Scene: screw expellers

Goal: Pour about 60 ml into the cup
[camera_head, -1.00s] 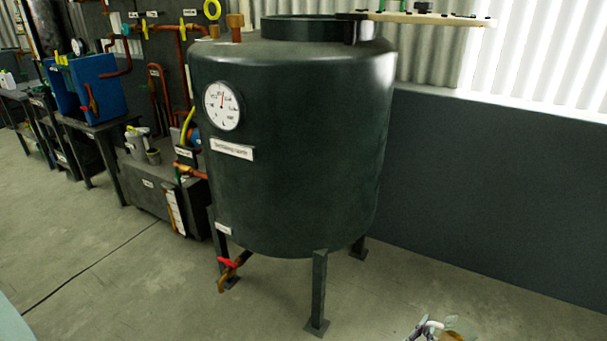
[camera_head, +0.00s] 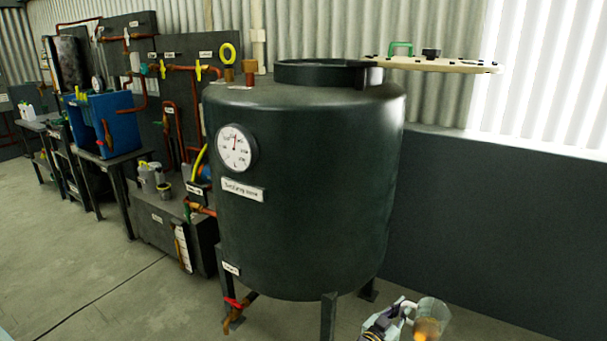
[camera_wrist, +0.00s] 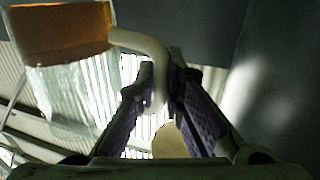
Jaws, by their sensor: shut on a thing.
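A clear jug (camera_head: 433,308) with amber liquid in it shows at the bottom right of the head view, in front of the dark tank and wall. My gripper (camera_head: 388,322) is at its left and shut on its pale handle. In the wrist view the jug (camera_wrist: 82,85) is at the upper left, with the amber liquid across the top of the picture. My gripper's fingers (camera_wrist: 160,88) close around the handle (camera_wrist: 148,48). I cannot make out a cup for certain; a small grey pot (camera_head: 164,190) stands on a low unit at the left.
A large dark green tank (camera_head: 300,190) on legs fills the middle, with a dial, an open top collar and a red-handled tap (camera_head: 234,305). A lid board (camera_head: 435,64) juts out at its upper right. A blue box (camera_head: 102,122) and pipework stand left. Floor at lower left is clear.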

